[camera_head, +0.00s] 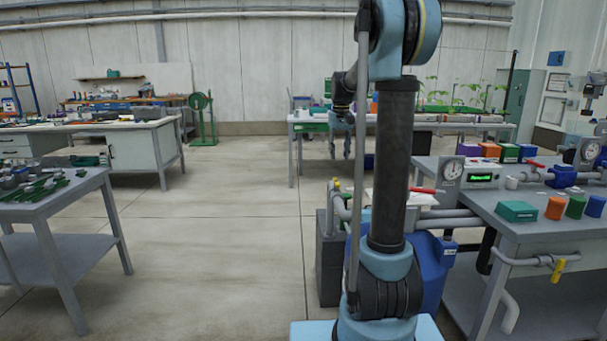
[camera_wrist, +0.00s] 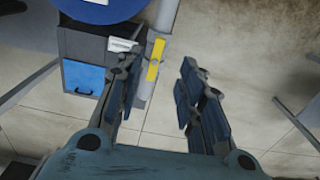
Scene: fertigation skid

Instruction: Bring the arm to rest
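My gripper (camera_wrist: 158,88) is open in the wrist view. In the head view my gripper (camera_head: 340,150) is small, hanging fingers down beyond my upright arm column. My arm rises through the middle right of that view, bends at the top and hides part of the bench behind it. The gripper looks clear of any surface, though its exact height cannot be told.
The wrist view shows a grey pipe with a yellow handle (camera_wrist: 155,60), a dark box with a blue front (camera_wrist: 84,78) and a blue rounded thing (camera_wrist: 85,8). The head view shows the skid bench (camera_head: 540,228) close at right, a tool table (camera_head: 60,195) at left and free floor (camera_head: 210,240) between.

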